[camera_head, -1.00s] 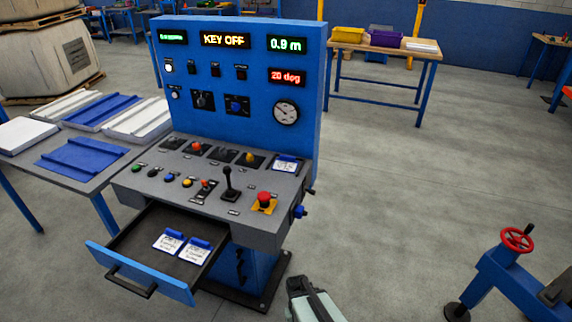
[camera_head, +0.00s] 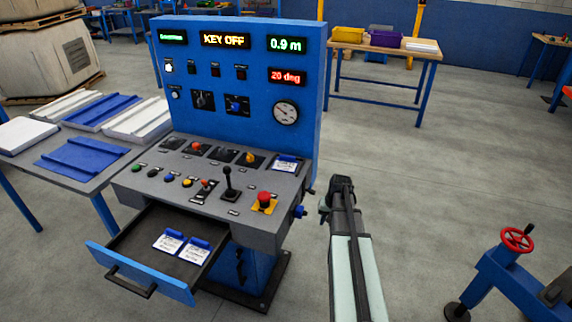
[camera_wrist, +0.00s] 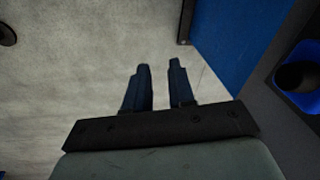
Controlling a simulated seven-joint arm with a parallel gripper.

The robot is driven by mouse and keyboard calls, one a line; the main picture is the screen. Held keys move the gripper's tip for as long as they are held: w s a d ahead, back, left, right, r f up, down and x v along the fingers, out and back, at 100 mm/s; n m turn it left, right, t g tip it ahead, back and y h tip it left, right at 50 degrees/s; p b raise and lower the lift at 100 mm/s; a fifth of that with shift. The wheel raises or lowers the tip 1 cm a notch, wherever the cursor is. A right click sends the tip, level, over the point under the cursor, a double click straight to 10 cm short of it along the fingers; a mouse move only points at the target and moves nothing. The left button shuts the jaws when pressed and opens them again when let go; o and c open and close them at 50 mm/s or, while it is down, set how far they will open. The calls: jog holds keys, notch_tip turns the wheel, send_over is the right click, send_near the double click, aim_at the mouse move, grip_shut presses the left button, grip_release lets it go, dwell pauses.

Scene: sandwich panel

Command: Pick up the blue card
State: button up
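Two cards with blue tops and white printed labels lie side by side in the open drawer, the left card (camera_head: 167,243) and the right card (camera_head: 193,254). A third blue and white card (camera_head: 285,164) is on the console's top surface at the right. I cannot tell which one the task means. My gripper (camera_head: 337,186) is to the right of the console, apart from all the cards. In the wrist view its two dark fingers (camera_wrist: 159,72) are apart with nothing between them, over grey floor. No card shows in that view.
The blue console panel (camera_head: 240,118) stands upright behind levers and buttons. The drawer (camera_head: 128,240) juts out at the front left. A blue knob (camera_head: 299,211) sticks out of the console's right side. A red handwheel (camera_head: 516,240) stands at the right. Floor between is clear.

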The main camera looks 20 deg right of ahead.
jog(key=w+d+r+n+t, duration=0.2)
jog(key=w+d+r, duration=0.75)
jog(key=r, duration=0.45)
notch_tip(320, 180, up, 5)
jog(key=n+y, duration=0.4)
jog(key=n, duration=0.9)
send_over(296, 162)
jog(key=shift+t, duration=0.4)
jog(key=shift+x, duration=2.55)
jog(key=shift+c, duration=0.3)
grip_shut()
